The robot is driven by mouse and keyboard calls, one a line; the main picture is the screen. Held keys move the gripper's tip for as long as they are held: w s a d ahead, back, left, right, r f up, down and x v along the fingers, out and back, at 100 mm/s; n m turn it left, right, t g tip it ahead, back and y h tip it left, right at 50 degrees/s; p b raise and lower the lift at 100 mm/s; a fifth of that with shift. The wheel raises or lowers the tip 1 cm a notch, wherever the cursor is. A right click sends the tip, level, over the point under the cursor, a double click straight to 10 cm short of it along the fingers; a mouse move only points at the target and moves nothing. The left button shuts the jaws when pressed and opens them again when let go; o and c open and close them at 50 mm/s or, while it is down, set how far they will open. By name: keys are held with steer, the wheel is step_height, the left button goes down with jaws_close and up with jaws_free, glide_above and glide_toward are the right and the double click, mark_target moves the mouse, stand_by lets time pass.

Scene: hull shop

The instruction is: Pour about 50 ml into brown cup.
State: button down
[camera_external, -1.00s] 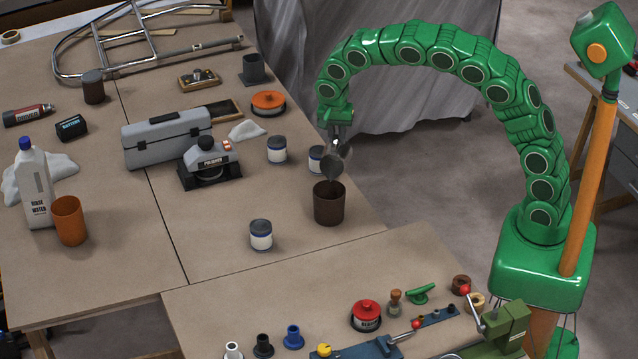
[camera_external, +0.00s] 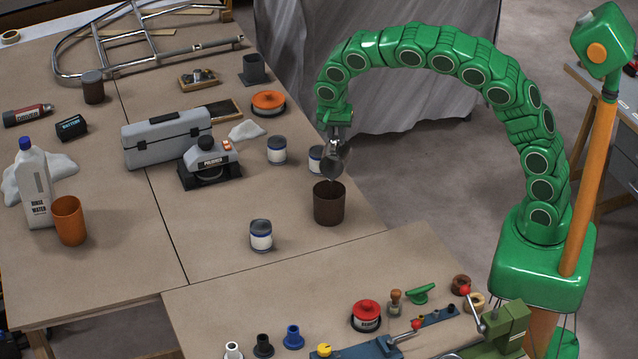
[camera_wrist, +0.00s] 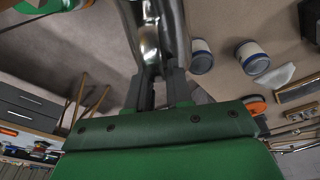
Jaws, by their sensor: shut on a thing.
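The brown cup (camera_external: 329,206) stands upright near the right edge of the large table in the external view. My gripper (camera_external: 338,133) is above it, pointing down. It is shut on a shiny grey metal vessel (camera_external: 336,160), which hangs tilted just over the cup's mouth, apart from its rim. In the wrist view my gripper (camera_wrist: 160,92) closes on the shiny metal of the vessel (camera_wrist: 150,40). The vessel's contents and the level inside the cup are hidden. I cannot tell whether liquid is falling. The cup is not clear in the wrist view.
A can (camera_external: 316,158) stands close behind the vessel, with another can (camera_external: 277,150) to its left and a third (camera_external: 261,235) at the front left. An orange cup (camera_external: 69,220) and a water bottle (camera_external: 34,185) are far left. Bare tabletop lies left of the brown cup.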

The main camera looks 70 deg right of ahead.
steer(key=shift+s+a+r+h+p, duration=0.1)
steer(key=shift+a+r+h+p, duration=0.2)
steer(key=shift+p, duration=0.25)
steer(key=shift+a+r+h+p, duration=0.1)
steer(key=shift+a+h+p, duration=0.1)
steer(key=shift+a+p, duration=0.25)
stand_by(1.0)
steer(key=shift+d, duration=0.15)
steer(key=shift+w+d+f+y, duration=0.1)
steer(key=shift+d+f+y, duration=0.25)
steer(key=shift+d, duration=0.3)
steer(key=shift+w+d+f+y, duration=0.15)
steer(key=shift+d+f+y, duration=0.25)
steer(key=shift+d, duration=0.3)
steer(key=shift+w+d+f+y, duration=0.1)
steer(key=shift+d+f+y, duration=0.1)
steer(key=shift+d+y, duration=0.8)
steer(key=shift+y, duration=0.05)
steer(key=shift+w, duration=0.1)
steer(key=shift+d+y, duration=0.2)
steer(key=shift+y, duration=0.1)
steer(key=shift+d+f+g+y+b, duration=0.3)
steer(key=shift+d+f+y, duration=0.1)
steer(key=shift+f+y, duration=0.25)
steer(key=shift+f, duration=0.1)
